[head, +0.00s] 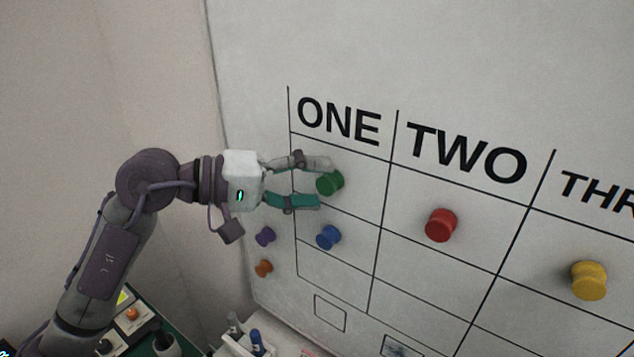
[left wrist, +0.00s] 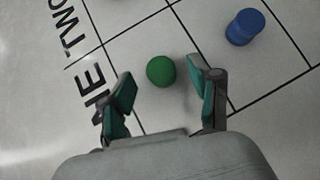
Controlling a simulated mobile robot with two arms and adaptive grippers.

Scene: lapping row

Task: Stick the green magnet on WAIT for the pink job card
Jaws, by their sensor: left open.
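The green magnet (head: 330,183) is on the whiteboard (head: 420,60), in the top cell under ONE. My left gripper (head: 318,182) is open at the board, its fingers to the upper left and lower left of the green magnet. In the left wrist view the green magnet (left wrist: 161,71) shows between and just beyond the two open fingertips (left wrist: 165,88). I cannot tell whether the fingers touch it. No pink job card and no WAIT label can be made out. My right gripper is not in view.
A blue magnet (head: 328,237) sits below the green one. Purple (head: 265,237) and orange (head: 264,268) magnets are left of the grid. A red magnet (head: 440,225) is under TWO, a yellow one (head: 589,280) further right. Marker-like items (head: 256,341) stand below the board.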

